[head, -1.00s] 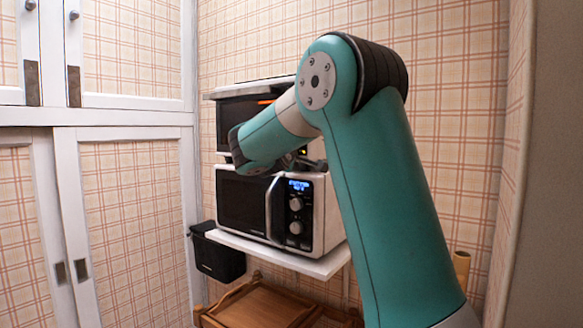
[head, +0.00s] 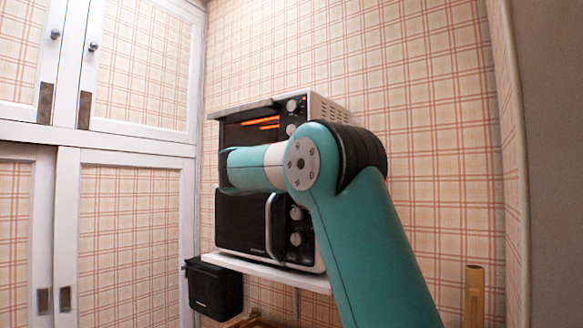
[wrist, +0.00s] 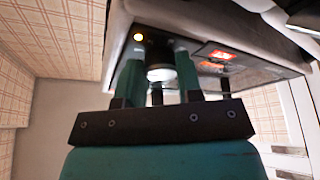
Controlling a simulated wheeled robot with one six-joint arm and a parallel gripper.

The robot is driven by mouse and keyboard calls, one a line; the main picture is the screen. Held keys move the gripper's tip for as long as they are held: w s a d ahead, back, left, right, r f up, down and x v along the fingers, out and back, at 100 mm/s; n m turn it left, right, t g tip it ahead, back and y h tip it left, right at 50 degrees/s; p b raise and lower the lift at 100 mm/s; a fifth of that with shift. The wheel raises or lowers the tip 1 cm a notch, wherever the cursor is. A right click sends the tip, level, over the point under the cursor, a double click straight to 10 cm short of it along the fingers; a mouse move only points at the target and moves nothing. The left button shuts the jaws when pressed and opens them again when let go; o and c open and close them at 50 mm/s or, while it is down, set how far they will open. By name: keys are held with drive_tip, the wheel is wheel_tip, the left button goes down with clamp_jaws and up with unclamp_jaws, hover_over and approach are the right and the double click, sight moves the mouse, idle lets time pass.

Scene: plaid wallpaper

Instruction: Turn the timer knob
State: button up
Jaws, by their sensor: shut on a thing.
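A toaster oven (head: 250,131) with glowing orange heating bars stands on top of a microwave. Two of its knobs show in the head view, an upper knob (head: 291,105) and one below it (head: 291,129). My arm hides the lower part of the oven's panel and my gripper there. In the wrist view, my gripper (wrist: 158,66) has its two teal fingers on either side of a pale round knob (wrist: 160,73) and is shut on it. Any marks on the knob are too small to read.
The microwave (head: 241,222) sits below on a white shelf (head: 265,272), with its own knobs (head: 296,213) near my arm. A black bin (head: 214,288) hangs at the shelf's left. White-framed cupboard doors (head: 130,166) stand at the left.

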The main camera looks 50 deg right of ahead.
drive_tip(key=shift+f+m, duration=0.1)
drive_tip(key=shift+m, duration=0.2)
drive_tip(key=o, duration=0.9)
drive_tip(key=b+v, duration=1.3)
drive_tip(key=v, duration=0.4)
drive_tip(key=shift+a+f+b, duration=0.1)
drive_tip(key=shift+a+b, duration=0.05)
drive_tip(key=shift+b, duration=0.2)
